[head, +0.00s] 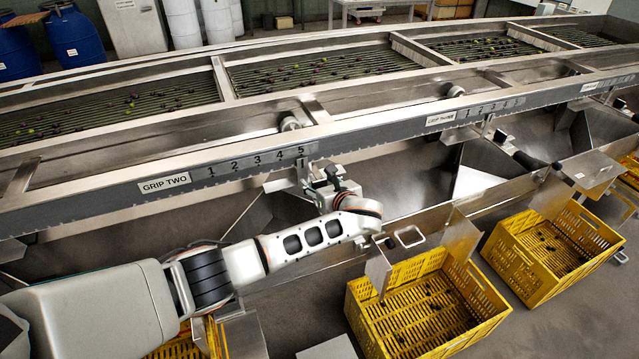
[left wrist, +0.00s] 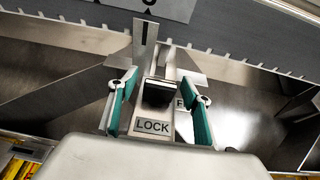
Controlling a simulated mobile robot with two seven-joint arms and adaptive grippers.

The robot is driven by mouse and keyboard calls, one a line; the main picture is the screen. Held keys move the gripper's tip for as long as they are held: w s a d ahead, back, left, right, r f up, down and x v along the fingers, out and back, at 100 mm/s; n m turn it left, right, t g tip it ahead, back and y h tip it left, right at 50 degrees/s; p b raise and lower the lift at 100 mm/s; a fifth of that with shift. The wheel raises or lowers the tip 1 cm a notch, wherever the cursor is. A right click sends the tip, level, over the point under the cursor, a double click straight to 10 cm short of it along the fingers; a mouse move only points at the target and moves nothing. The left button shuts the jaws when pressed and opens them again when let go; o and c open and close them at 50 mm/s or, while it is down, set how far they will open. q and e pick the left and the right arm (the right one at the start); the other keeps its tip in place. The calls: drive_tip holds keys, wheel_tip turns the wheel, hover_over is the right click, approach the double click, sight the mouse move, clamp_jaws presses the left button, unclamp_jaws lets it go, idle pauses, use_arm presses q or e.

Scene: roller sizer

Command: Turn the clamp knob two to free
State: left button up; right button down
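The clamp knob of grip two (left wrist: 158,93) is black and sits on a metal clamp plate in the left wrist view. A LOCK label (left wrist: 152,126) lies just below it, and a second label starting with F (left wrist: 183,103) is partly hidden to its right. My left gripper (left wrist: 159,82) is open, with one green-padded finger on each side of the knob and a visible gap to it. In the head view my left gripper (head: 329,188) is at the clamp below the 5 of the GRIP TWO scale (head: 165,184). My right gripper is not in view.
The long steel rail (head: 400,135) of the sizer runs above the clamp. Sheet-metal chutes lie below and behind it. Yellow crates (head: 487,290) (head: 612,240) stand on the floor at the right. A metal flap with a handle (head: 409,237) stands close right of my forearm.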

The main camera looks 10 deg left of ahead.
use_arm(q)
drive_tip(key=shift+s+d, duration=0.35)
drive_tip(key=shift+s, duration=0.05)
drive_tip(key=v, duration=0.6)
drive_tip(key=shift+s+r, duration=0.2)
drive_tip(key=shift+r, duration=0.15)
drive_tip(key=shift+d, duration=0.1)
